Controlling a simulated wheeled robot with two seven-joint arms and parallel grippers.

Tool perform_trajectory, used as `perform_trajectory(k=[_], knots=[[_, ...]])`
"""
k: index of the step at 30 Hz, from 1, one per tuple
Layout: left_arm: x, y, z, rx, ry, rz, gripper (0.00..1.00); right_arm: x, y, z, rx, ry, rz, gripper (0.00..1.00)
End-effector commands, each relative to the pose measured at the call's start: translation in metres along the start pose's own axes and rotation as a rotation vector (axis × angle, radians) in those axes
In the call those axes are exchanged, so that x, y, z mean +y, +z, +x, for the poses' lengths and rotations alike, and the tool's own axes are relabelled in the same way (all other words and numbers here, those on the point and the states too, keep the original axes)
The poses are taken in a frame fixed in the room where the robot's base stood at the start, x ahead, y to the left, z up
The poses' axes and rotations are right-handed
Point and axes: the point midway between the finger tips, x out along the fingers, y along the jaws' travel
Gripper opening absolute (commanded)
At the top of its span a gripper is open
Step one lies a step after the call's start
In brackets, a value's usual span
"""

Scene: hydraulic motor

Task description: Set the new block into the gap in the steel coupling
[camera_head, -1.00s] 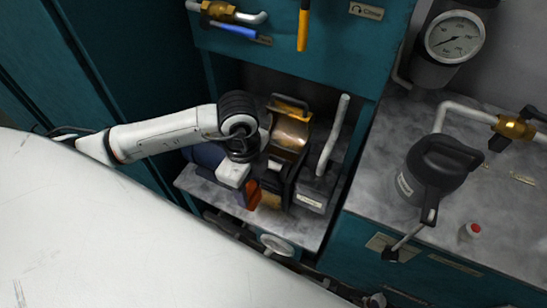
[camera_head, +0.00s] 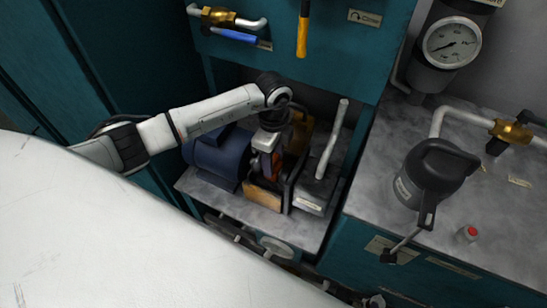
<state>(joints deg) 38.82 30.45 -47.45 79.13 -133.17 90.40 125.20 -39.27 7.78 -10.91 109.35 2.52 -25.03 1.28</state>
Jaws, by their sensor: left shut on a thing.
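My left gripper (camera_head: 266,145) is shut on a small orange-red block (camera_head: 276,167), which shows just beyond and below its white fingers. It holds the block at the machine on the low shelf, to the right of the blue motor (camera_head: 215,155). The steel coupling is hidden behind my gripper and the block, so I cannot tell whether the block touches it or sits in its gap. My right gripper is not in view.
A tan block-like part (camera_head: 262,198) lies at the front of the grey shelf (camera_head: 225,199). A pale lever (camera_head: 332,138) stands right of the machine.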

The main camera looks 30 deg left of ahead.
Motion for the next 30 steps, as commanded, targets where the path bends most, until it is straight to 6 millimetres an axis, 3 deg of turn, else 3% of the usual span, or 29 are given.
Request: perform_trajectory(k=[10,11,14,23,26,30], knots=[[-0.001,-0.001,0.004,0.001,-0.003,0.000,0.12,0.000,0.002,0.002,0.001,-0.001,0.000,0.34],[-0.001,0.000,0.003,0.001,-0.003,0.000,0.45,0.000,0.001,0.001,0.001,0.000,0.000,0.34],[-0.001,0.000,0.003,0.001,-0.002,0.000,0.59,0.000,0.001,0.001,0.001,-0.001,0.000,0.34],[-0.001,0.000,0.000,0.002,-0.002,0.000,0.59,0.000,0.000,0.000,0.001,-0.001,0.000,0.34],[-0.001,0.000,-0.007,0.001,-0.004,0.000,0.59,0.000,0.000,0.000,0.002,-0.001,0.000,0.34],[-0.002,-0.001,-0.032,0.003,-0.008,0.001,0.59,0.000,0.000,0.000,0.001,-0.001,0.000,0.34]])
